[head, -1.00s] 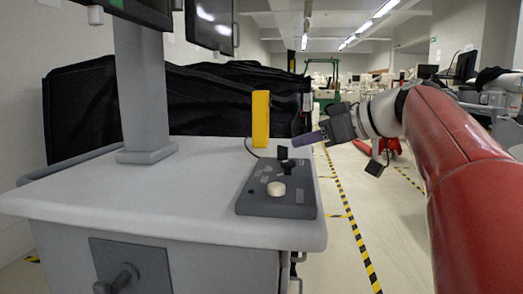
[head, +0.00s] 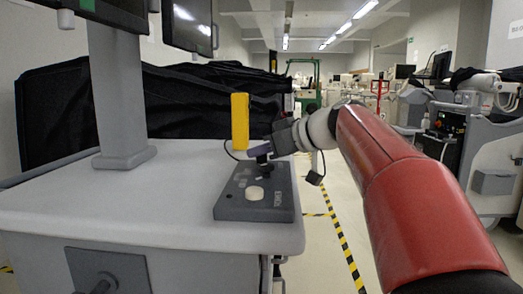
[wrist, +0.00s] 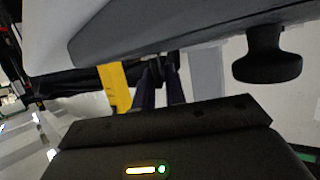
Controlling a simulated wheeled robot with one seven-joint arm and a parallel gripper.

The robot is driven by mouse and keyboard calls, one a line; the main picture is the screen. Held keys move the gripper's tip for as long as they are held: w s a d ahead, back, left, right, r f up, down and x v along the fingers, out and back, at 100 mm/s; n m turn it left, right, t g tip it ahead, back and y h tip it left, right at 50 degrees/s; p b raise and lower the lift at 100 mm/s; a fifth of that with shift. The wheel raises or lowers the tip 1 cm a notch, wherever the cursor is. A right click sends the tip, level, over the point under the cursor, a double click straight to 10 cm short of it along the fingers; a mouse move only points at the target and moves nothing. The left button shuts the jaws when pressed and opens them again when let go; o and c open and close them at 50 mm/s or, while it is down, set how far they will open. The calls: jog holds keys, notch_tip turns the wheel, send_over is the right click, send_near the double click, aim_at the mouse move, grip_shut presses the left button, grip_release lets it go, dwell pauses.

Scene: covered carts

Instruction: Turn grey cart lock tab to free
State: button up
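The grey cart (head: 150,205) stands at left and front, with a dark grey control panel (head: 228,208) on its right end. The panel carries a round pale knob (head: 255,193) and a small black lock tab (head: 262,159) behind it. My gripper (head: 261,151) is at the tab, its purple fingers partly covering it. In the wrist view, the two fingers of my gripper (wrist: 160,90) stand apart, with the small tab (wrist: 154,70) around their tips. I cannot tell whether they press on it. The tab's exact angle is hidden.
A yellow upright block (head: 240,120) stands just behind the panel, close left of my gripper, and also shows in the wrist view (wrist: 115,88). A monitor column (head: 118,90) rises from the cart. A black-draped cart (head: 60,115) is behind. Striped floor lies to the right.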

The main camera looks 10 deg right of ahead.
grip_shut()
jog(key=shift+n+g, duration=0.3)
jog(key=shift+w+n+g+y, duration=0.1)
jog(key=shift+n+g+y, duration=0.2)
jog(key=shift+n+y, duration=0.3)
jog(key=n+g+y+p, duration=0.1)
jog(key=n+g+y, duration=0.1)
jog(key=shift+r+n+g, duration=0.1)
jog(key=shift+n+g, duration=0.2)
jog(key=shift+g, duration=0.1)
jog(key=shift+n+g+y+p, duration=0.5)
jog(key=shift+n+g+p, duration=0.1)
jog(key=shift+n+g, duration=0.45)
